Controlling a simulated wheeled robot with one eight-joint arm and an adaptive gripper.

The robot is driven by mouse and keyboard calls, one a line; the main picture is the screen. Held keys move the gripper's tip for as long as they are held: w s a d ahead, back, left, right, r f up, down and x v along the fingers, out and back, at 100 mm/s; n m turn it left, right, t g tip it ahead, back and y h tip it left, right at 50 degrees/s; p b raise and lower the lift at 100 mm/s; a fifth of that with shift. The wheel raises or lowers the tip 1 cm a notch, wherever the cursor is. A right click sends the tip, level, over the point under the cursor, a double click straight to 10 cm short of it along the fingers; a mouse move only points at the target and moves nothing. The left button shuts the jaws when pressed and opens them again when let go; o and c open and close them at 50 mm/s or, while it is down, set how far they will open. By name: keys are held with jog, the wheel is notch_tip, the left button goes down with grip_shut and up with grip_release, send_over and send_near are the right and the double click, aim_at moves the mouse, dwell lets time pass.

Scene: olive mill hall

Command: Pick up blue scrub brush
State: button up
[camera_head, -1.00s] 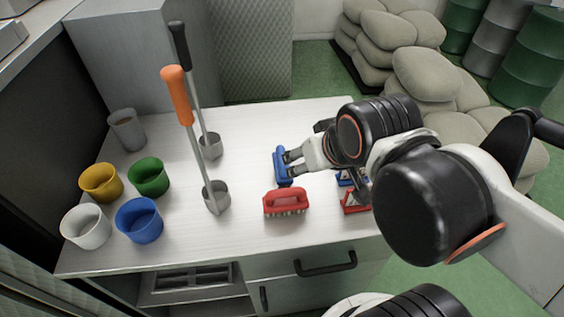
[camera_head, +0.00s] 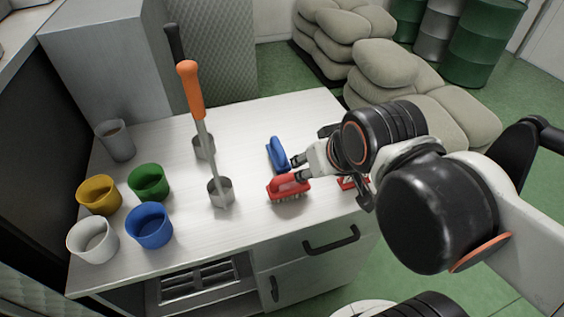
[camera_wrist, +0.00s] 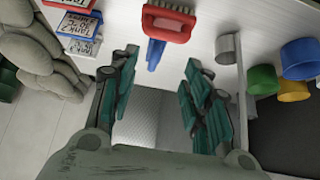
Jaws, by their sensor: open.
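The blue scrub brush (camera_head: 277,154) lies on the white table, just behind the red scrub brush (camera_head: 288,188) in the head view. I cannot tell whether a finger touches either brush.
Two tall-handled tools, one with an orange handle (camera_head: 190,90), stand in metal holders to the left. Blue (camera_head: 149,226), green (camera_head: 149,182), yellow (camera_head: 99,195) and white cups (camera_head: 93,240) stand at the far left. Small signs (camera_wrist: 80,25) lie near the red brush.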

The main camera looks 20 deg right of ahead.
jog(key=g+y+p, duration=0.2)
jog(key=g+p, duration=0.1)
jog(key=p, duration=0.2)
send_over(279, 145)
jog(key=s+d, duration=0.3)
jog(key=s, duration=0.2)
notch_tip(279, 145, down, 2)
jog(key=f, duration=0.1)
jog(key=b+x, duration=0.1)
jog(key=x, duration=0.3)
jog(key=b+x, duration=0.2)
jog(key=x, duration=0.2)
jog(key=b+x, duration=0.2)
jog(key=x, duration=0.3)
jog(key=shift+w+a, duration=0.25)
jog(key=shift+a, duration=0.05)
jog(key=shift+r, duration=0.1)
grip_shut()
